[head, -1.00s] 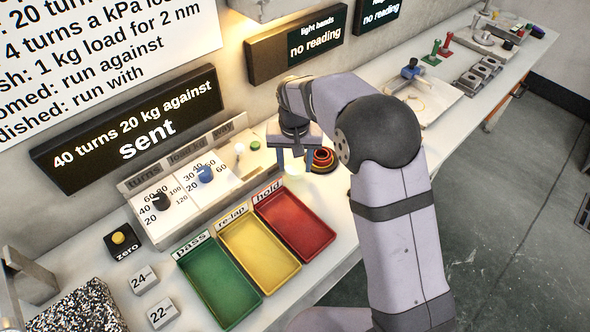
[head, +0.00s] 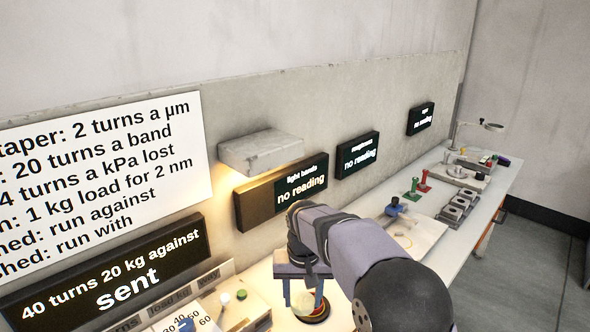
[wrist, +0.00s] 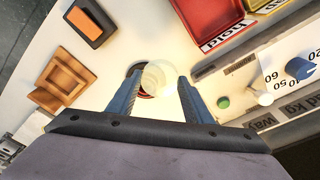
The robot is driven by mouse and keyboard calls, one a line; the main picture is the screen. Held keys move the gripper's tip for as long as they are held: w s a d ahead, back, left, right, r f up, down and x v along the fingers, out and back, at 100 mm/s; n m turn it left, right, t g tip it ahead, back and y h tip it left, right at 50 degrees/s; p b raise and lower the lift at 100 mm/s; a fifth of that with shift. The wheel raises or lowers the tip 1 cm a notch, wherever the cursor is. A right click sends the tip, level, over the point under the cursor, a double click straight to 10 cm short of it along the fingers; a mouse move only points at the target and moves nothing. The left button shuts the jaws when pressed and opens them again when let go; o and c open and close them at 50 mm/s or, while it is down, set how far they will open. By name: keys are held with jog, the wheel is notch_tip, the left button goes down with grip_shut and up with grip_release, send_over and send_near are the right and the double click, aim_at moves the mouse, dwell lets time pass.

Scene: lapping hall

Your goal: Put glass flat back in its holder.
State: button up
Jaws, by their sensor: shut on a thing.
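My gripper (head: 303,296) is shut on the glass flat (head: 304,306), a clear pale disc between the fingertips. The wrist view also shows the disc (wrist: 155,76) between the two blue fingers of the gripper (wrist: 160,78). A round red, yellow and dark ringed seat (head: 321,312), which looks like the holder, sits on the bench just behind and right of the disc. In the wrist view the disc covers most of this ringed seat (wrist: 147,92). I cannot tell the height of the disc above it.
A panel with a green button (head: 224,299), a white knob (head: 241,295) and a blue dial stands to the left. A grey wall box (head: 262,152) juts out above.

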jog(key=s+d+f, duration=0.1)
jog(key=s+d, duration=0.3)
jog(key=d, duration=0.6)
jog(key=s+d+f, duration=0.1)
jog(key=s+d, duration=0.3)
jog(key=d, duration=0.6)
jog(key=shift+s+d+f, duration=0.2)
jog(key=shift+s+f, duration=0.05)
jog(key=shift+f, duration=0.05)
jog(key=shift+w, duration=0.1)
jog(key=w+d+r+m+p, duration=0.2)
jog(key=w+p, duration=0.1)
jog(key=w, duration=0.6)
jog(key=w+d+r+m+p, duration=0.2)
jog(key=w+p, duration=0.1)
jog(key=w, duration=0.5)
jog(key=shift+w+p, duration=0.35)
jog(key=shift+p, duration=0.05)
